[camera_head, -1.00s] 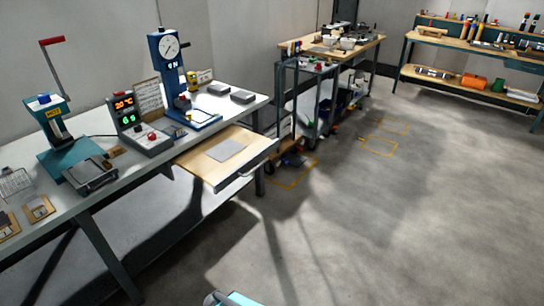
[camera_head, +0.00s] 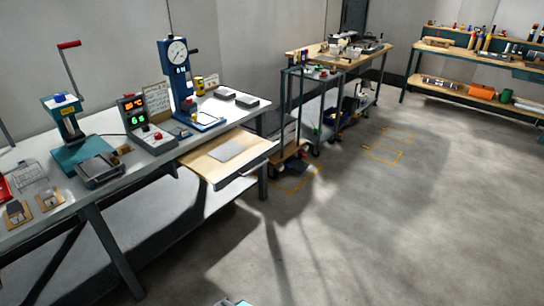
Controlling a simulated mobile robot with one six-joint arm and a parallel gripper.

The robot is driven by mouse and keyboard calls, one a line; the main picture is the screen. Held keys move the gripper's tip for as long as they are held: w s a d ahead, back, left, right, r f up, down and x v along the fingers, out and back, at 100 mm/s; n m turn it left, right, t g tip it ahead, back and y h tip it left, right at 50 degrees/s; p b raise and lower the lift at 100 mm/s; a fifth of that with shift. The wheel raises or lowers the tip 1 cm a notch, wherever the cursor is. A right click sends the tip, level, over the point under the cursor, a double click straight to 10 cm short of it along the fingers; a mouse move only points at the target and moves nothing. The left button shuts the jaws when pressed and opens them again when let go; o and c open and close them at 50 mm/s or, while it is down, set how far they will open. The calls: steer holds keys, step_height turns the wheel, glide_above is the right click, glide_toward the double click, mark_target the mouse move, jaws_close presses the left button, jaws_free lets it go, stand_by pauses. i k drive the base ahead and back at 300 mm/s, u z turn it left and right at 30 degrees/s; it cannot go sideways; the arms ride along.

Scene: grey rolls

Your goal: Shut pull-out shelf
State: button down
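The pull-out shelf (camera_head: 203,166) is a light wooden board with a pale grey front edge. It sticks out from under the top of the grey workbench (camera_head: 80,203) on the left. A flat grey sheet (camera_head: 228,150) lies on it. The shelf is pulled out toward the open floor. My gripper is not in view; only a small light-blue and grey piece, probably mine, shows at the bottom edge.
On the bench stand a blue dial gauge stand (camera_head: 171,85), a display box (camera_head: 134,117) and a teal press (camera_head: 68,125). A trolley (camera_head: 303,100) stands beyond the shelf. Open concrete floor (camera_head: 400,220) lies to the right.

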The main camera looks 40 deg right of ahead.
mark_target(221, 160)
steer(key=z, duration=0.15)
steer(key=i, duration=0.95)
steer(key=u, duration=0.1)
